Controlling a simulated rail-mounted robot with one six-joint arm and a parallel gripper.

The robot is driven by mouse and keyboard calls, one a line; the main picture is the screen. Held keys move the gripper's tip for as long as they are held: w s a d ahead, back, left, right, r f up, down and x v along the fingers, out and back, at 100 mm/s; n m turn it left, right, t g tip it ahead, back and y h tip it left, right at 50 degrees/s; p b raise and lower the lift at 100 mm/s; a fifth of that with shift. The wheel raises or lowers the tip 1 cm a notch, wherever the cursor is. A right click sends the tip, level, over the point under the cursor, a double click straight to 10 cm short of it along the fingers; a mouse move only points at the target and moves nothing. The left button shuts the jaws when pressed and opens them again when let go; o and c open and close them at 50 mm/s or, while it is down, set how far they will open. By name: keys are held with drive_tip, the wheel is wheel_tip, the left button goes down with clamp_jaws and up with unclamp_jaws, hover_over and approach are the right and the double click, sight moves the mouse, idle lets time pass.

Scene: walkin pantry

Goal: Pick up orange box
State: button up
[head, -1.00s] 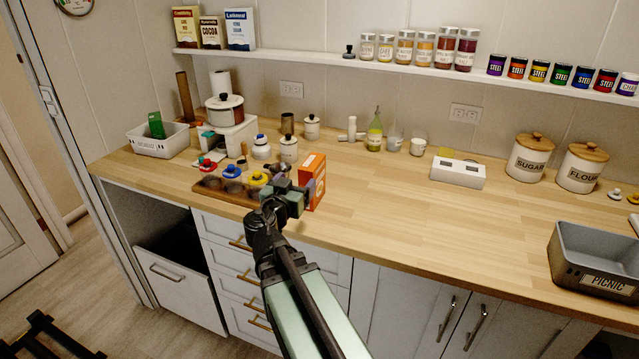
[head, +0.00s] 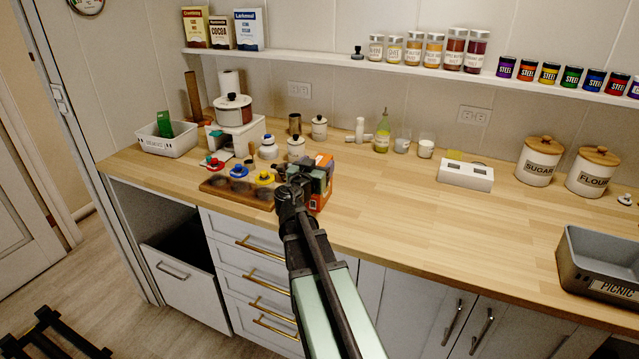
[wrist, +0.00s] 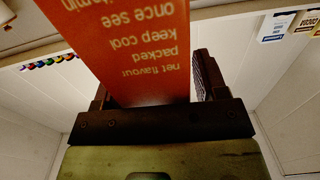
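The orange box (head: 325,159) stands on the wooden counter near its front edge, partly hidden behind my gripper (head: 308,180) in the head view. In the wrist view, the orange box (wrist: 135,50) reaches down between the two fingers of my gripper (wrist: 155,85), its printed text upside down. The left finger is close beside the box and partly hidden by it. A narrow gap shows between the box and the right finger. The gripper is open around the box; the box still rests on the counter.
A wooden tray (head: 222,191) with colored-knob items lies just left of the box. White canisters (head: 296,149) stand behind. A white two-slot block (head: 466,176) and a grey picnic bin (head: 600,265) are to the right. Counter between box and bin is clear.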

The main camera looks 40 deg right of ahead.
drive_tip(key=c, duration=1.2)
drive_tip(key=shift+o, duration=0.2)
